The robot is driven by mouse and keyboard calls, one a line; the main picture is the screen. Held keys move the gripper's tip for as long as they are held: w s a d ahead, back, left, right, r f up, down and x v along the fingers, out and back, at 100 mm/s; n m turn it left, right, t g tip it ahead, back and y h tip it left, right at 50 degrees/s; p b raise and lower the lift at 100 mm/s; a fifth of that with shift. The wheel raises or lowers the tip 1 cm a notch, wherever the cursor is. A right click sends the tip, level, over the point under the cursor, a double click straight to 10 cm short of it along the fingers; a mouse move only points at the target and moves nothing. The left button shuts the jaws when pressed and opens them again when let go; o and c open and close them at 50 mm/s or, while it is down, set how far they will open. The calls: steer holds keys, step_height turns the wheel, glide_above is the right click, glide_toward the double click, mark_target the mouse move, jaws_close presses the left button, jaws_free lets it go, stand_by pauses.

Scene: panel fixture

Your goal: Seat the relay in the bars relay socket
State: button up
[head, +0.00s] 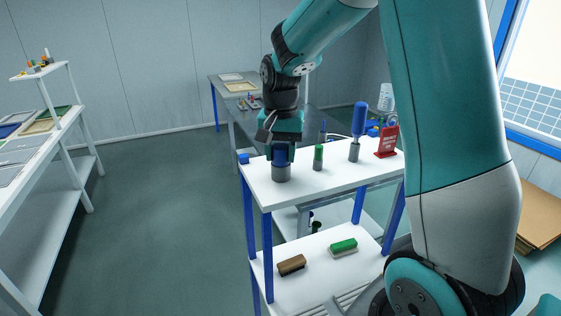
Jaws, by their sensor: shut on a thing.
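My gripper (281,150) is over the near left part of a white table and points down. It is shut on a blue piece (281,157), whose lower end meets or enters a grey cylinder (281,173) on the table. The fingers hide much of the blue piece, and I cannot tell if it is the relay. I cannot make out a panel or a bars relay socket in the head view.
The white table (302,188) also bears a green-topped piece (318,156), a tall blue-handled tool (359,118) in a grey holder, a red sign (387,141) and a small blue block (243,158). Two brushes lie on its lower shelf. Open floor lies left.

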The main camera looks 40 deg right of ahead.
mark_target(281, 148)
steer(key=shift+r+p, duration=2.2)
steer(key=shift+r, duration=0.4)
steer(key=shift+r+p, duration=2.15)
steer(key=shift+r, duration=0.4)
steer(key=shift+f, duration=0.1)
steer(key=shift+o, duration=1.4)
steer(key=shift+c, duration=1.4)
